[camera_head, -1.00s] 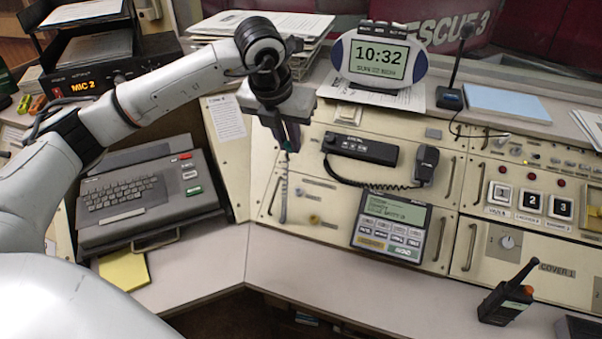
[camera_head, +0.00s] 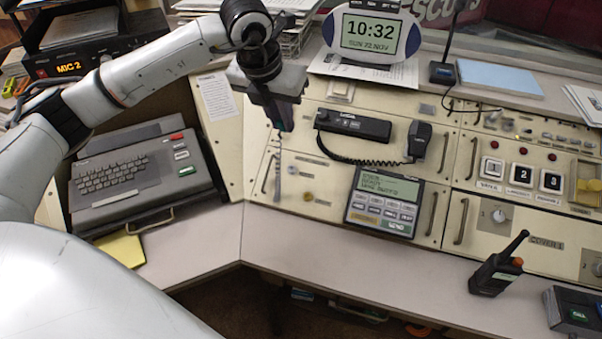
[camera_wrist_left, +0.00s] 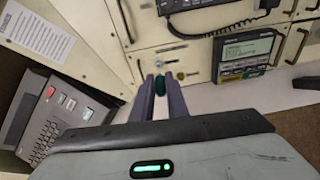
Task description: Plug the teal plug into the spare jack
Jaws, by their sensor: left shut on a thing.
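My left gripper (camera_head: 281,122) hangs in front of the cream console panel (camera_head: 330,215), left of the black handset unit. In the left wrist view its two fingers (camera_wrist_left: 161,88) are shut on the teal plug (camera_wrist_left: 160,84), which shows between the fingertips. I cannot tell which is the spare jack. The plug looks apart from them. My right gripper is out of view.
A black handset unit (camera_head: 352,125) with a coiled cord and a grey keypad display (camera_head: 385,200) are right of the gripper. A dark keyboard terminal (camera_head: 140,180) stands to the left.

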